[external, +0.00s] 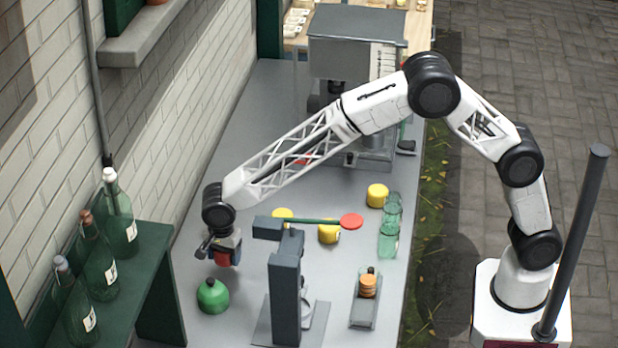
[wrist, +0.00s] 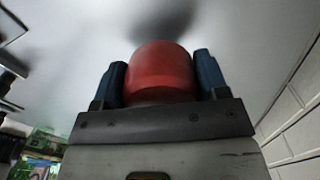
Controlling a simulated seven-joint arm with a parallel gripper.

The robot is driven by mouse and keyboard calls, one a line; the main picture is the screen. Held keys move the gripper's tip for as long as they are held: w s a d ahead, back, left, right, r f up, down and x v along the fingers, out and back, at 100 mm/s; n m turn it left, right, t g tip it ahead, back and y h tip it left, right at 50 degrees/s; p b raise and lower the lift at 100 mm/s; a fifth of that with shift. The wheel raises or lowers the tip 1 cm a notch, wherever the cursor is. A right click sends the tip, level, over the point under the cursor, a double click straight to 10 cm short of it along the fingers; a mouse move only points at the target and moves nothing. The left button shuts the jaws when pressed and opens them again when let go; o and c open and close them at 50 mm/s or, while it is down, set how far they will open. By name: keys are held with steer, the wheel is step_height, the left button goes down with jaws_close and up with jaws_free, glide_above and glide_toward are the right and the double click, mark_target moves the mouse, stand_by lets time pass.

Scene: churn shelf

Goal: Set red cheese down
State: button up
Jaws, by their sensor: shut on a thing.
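The red cheese (wrist: 160,73) is a rounded red block between the two blue fingers of my gripper (wrist: 161,80) in the wrist view. My gripper is shut on it, with a finger against each side. In the external view my gripper (external: 224,254) hangs over the left part of the grey counter, with the red cheese (external: 222,258) partly hidden between its fingers. A dark shadow lies on the grey surface beyond the cheese in the wrist view. I cannot tell exactly how far the cheese is from the counter.
A round green object (external: 212,296) stands just below my gripper in the picture. A dark grey post stand (external: 286,290) with a green rod and red disc is to the right. Yellow cheeses (external: 377,195) and green glass jars (external: 389,240) stand further right. Bottles (external: 119,220) line a green shelf at left.

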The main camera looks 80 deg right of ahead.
mark_target(225, 262)
steer(key=shift+f, duration=1.35)
steer(key=shift+f, duration=0.2)
steer(key=o, duration=1)
steer(key=shift+r, duration=0.2)
step_height(225, 262, up, 12)
